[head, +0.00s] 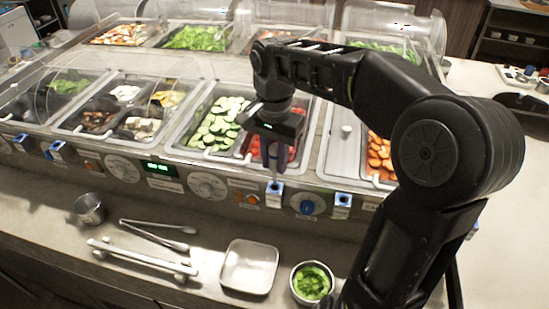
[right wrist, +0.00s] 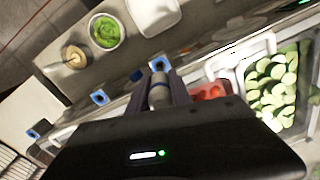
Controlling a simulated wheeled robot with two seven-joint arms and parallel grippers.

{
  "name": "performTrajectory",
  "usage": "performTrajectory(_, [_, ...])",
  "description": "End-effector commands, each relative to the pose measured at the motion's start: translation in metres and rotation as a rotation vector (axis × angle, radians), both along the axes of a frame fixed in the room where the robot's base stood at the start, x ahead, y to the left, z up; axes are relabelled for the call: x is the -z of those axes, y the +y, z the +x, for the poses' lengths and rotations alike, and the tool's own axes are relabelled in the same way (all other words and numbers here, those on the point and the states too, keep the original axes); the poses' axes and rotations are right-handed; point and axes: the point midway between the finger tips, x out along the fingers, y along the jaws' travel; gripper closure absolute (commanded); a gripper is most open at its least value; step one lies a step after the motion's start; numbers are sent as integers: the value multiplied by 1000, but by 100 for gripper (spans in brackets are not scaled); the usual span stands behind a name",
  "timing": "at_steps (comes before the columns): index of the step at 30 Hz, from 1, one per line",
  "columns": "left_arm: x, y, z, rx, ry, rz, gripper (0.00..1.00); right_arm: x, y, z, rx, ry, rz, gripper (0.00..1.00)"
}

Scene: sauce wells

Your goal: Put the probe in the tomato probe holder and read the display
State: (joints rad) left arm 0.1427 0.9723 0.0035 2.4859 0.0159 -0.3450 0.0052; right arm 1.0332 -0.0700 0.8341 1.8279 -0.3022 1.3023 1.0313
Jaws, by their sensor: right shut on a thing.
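My right gripper (head: 275,150) points down over the front edge of the counter, just in front of the red tomatoes (head: 292,150). It is shut on the grey probe (right wrist: 158,96). The probe's lower end meets the top of a blue and white holder (head: 274,190) below the tomato well. This holder also shows just beyond the probe in the right wrist view (right wrist: 158,63). I cannot tell whether the tip is inside it. The display (head: 158,168) is lit with green digits, too small to read. My left gripper is out of view.
Cucumber slices (head: 222,120) lie left of the tomatoes. Tongs (head: 155,233), a metal tray (head: 249,267) and a bowl of greens (head: 312,283) stand on the ledge below.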

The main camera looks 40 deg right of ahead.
Motion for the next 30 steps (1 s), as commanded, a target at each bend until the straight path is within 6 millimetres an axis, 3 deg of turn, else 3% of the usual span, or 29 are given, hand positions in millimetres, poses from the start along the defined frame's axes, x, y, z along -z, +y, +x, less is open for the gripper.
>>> performTrajectory(30, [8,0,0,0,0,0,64,8,0,0,0,0,0,100])
